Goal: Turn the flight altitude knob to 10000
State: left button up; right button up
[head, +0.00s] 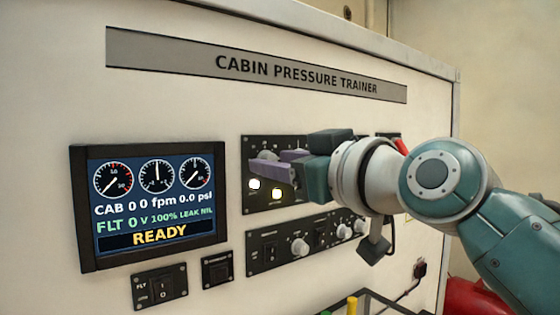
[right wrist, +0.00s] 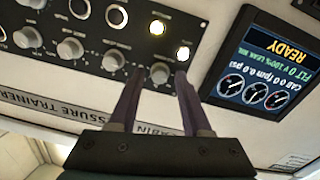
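The trainer's upper black panel (head: 251,199) carries a row of grey knobs and two lit lamps; its labels are too small to read. My right gripper (head: 270,165) is at this panel's left part. In the right wrist view, which is upside down, my right gripper (right wrist: 160,76) is open, with one fingertip on each side of the end knob (right wrist: 159,73). Small gaps seem to show; contact is unclear. I cannot tell from labels whether this is the flight altitude knob. The display (head: 150,205) reads FLT 0 and READY. My left gripper is not in view.
A lower panel (head: 262,262) with knobs and switches sits below. A dark tray edge (head: 395,303) and a yellow item (head: 351,305) are at the bottom. A red object (head: 475,299) stands lower right.

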grip_shut()
dwell(0.6)
jog(key=m+p, duration=0.1)
jog(key=m, duration=0.7)
jog(key=shift+m+p, duration=0.3)
jog(key=shift+p, duration=0.1)
dwell(0.4)
jog(key=shift+o, duration=0.8)
grip_release()
